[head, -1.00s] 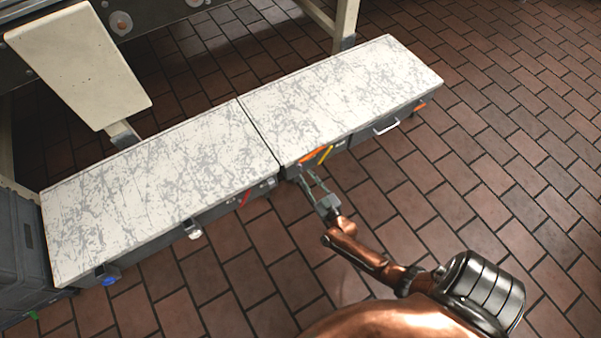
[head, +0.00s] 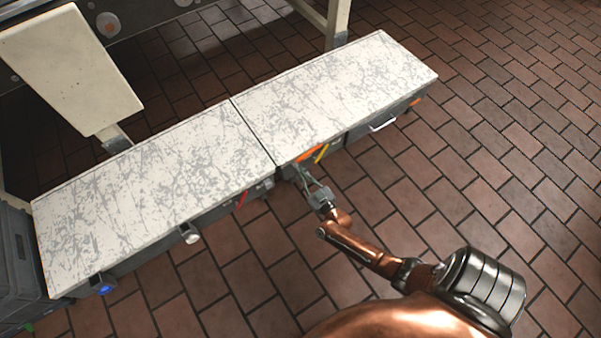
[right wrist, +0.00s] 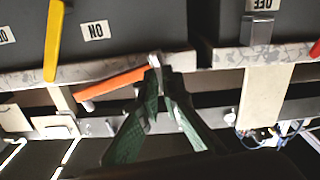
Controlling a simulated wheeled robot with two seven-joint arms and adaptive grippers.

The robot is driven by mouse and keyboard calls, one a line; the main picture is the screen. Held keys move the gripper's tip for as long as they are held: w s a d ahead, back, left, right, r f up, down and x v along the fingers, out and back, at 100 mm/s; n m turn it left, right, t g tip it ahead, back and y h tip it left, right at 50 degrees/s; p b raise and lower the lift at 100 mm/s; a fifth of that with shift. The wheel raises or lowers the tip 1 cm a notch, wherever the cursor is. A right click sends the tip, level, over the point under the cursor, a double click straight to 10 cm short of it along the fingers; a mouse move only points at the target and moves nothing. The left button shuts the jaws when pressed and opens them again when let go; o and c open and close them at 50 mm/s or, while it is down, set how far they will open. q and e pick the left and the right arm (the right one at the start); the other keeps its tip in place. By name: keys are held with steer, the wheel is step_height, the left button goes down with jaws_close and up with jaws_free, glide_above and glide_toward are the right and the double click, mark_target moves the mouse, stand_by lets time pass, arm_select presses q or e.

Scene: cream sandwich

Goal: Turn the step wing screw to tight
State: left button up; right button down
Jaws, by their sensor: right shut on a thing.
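My right gripper (head: 299,172) reaches the front edge of the white, marbled step (head: 340,85), just right of the seam between its two slabs. In the right wrist view the green-padded fingers (right wrist: 156,72) come together at a small grey metal piece by the step's edge. This piece looks like the wing screw (right wrist: 154,59), and the fingers are shut on it. They cover much of it, so its angle is hard to read. My left gripper is out of view.
An orange bar (right wrist: 115,83) runs left from beside the fingertips. A yellow lever (right wrist: 53,40) and an "ON" label (right wrist: 95,30) are farther left. A grey crate (head: 18,255) stands at the far left. Brick floor is clear at right.

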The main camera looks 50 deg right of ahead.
steer(key=shift+m, duration=0.3)
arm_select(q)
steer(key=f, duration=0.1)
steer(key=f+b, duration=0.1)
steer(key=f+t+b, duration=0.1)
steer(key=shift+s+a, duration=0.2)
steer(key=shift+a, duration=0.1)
arm_select(e)
steer(key=m, duration=1.9)
steer(key=shift+s+d+f, duration=0.1)
steer(key=shift+d+f, duration=0.1)
steer(key=shift+f, duration=0.15)
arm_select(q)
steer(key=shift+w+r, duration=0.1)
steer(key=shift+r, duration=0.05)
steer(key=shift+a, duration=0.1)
arm_select(e)
steer(key=c, duration=2.1)
jaws_free()
steer(key=shift+d, duration=0.1)
steer(key=v, duration=1.2)
steer(key=shift+r, duration=0.1)
